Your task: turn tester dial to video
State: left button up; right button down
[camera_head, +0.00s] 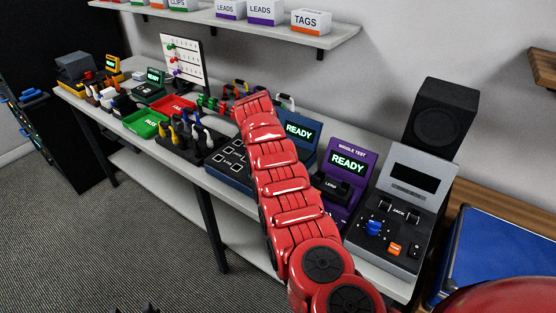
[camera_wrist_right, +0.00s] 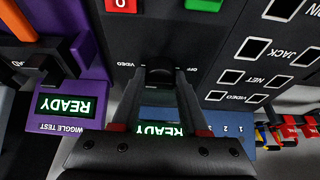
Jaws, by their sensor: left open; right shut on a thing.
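The blue tester (camera_head: 232,172) stands on the shelf, partly covered by my red right arm. Its READY screen (camera_head: 299,131) is lit. In the right wrist view the tester appears upside down, with JACK, NET and VIDEO sockets on its panel (camera_wrist_right: 225,50). The dark dial (camera_wrist_right: 160,74) sits between VIDEO and OFF labels. My right gripper (camera_wrist_right: 160,84) is shut on the dial; its fingers lie on either side. Which label the dial points to is unclear. In the head view the arm hides the dial and that gripper. My left gripper (camera_head: 136,308) shows only as dark tips at the bottom edge, open.
A purple wiggle tester (camera_head: 340,185) stands close beside the blue one, and a grey jack tester (camera_head: 386,235) is further right. Green (camera_head: 146,124) and red (camera_head: 178,106) trays and a rack of cable plugs are to the left. A speaker (camera_head: 440,118) stands behind.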

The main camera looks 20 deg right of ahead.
jog(key=shift+c, duration=2.1)
grip_release()
jog(key=shift+r, duration=0.1)
jog(key=b+v, duration=0.3)
jog(key=v, duration=1.4)
jog(key=shift+r, duration=0.15)
jog(key=shift+s, duration=0.1)
